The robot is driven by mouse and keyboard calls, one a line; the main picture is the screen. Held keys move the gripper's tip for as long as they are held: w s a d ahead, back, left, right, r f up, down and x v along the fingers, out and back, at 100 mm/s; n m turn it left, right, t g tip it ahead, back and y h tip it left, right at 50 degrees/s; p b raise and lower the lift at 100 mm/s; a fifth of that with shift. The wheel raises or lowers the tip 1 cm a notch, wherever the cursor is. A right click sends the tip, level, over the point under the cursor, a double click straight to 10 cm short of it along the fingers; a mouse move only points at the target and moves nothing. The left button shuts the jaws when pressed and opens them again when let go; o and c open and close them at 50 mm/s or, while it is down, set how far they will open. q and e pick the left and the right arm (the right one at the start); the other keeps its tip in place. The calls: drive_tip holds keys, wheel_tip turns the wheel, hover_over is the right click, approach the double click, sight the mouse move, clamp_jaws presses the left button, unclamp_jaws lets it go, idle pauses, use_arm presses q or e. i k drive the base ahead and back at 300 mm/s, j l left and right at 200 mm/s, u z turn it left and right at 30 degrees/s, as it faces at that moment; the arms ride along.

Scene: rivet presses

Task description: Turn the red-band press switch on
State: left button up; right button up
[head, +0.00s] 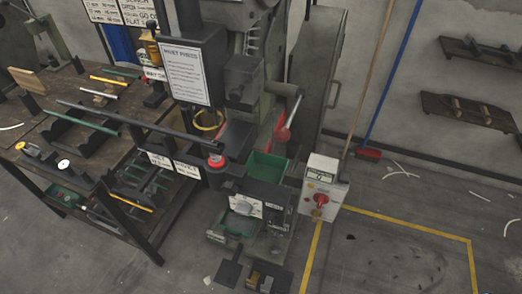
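A dark rivet press (190,35) stands in the middle of the head view, with a printed sign (184,75) on its front. A red band (215,161) shows low on the press, below a yellow ring. A pale control box (323,172) stands to the right of the press base. It has a small display at the top and a red rotary switch (320,199) on its front face. The switch's exact setting is too small to tell. Neither of my grippers is in view.
A workbench (40,110) with rods, tools and black holders fills the left side. A lever with a red grip (283,134) sticks out above a green bin (267,166). Yellow floor lines (400,222) bound open floor at right. A red broom (368,154) leans on the wall.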

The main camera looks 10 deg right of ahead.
sight(321, 199)
drive_tip(key=z, duration=0.9)
